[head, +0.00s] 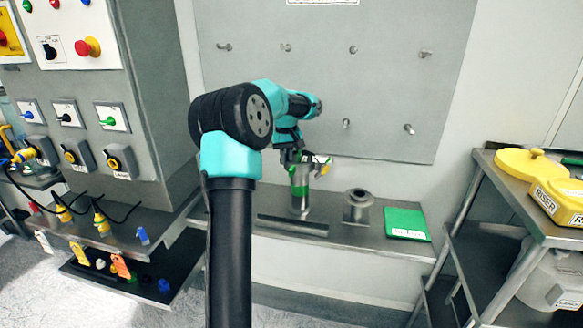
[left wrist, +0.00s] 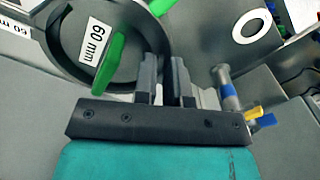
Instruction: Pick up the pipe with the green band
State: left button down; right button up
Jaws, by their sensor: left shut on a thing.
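The pipe with the green band (head: 300,194) is a grey metal cylinder, upright at the shelf behind my arm. I cannot tell whether its foot touches the shelf. My left gripper (head: 293,157) is at its top end, shut on it. In the left wrist view, the fingers (left wrist: 166,66) are close together at the edge of the pipe's round end (left wrist: 70,45), which carries a "60 mm" label and green parts. The fingers' contact is partly hidden. My right gripper is in neither view.
A grey flanged pipe (head: 358,207), a green plate (head: 406,223) and a flat dark bar (head: 291,226) lie on the metal shelf (head: 340,239). A pegged grey panel (head: 385,85) stands behind. A control cabinet is at left, and a cart with yellow lids (head: 530,164) at right.

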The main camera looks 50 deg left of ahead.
pick_arm(q)
jog(key=s+d+r, duration=0.2)
jog(key=s+d, duration=0.2)
jog(key=d, duration=0.2)
jog(key=s+d+r, duration=0.2)
jog(key=s+d, duration=0.2)
jog(key=d, duration=0.3)
jog(key=shift+s+d+r, duration=0.25)
jog(key=shift+s, duration=0.1)
dwell(0.7)
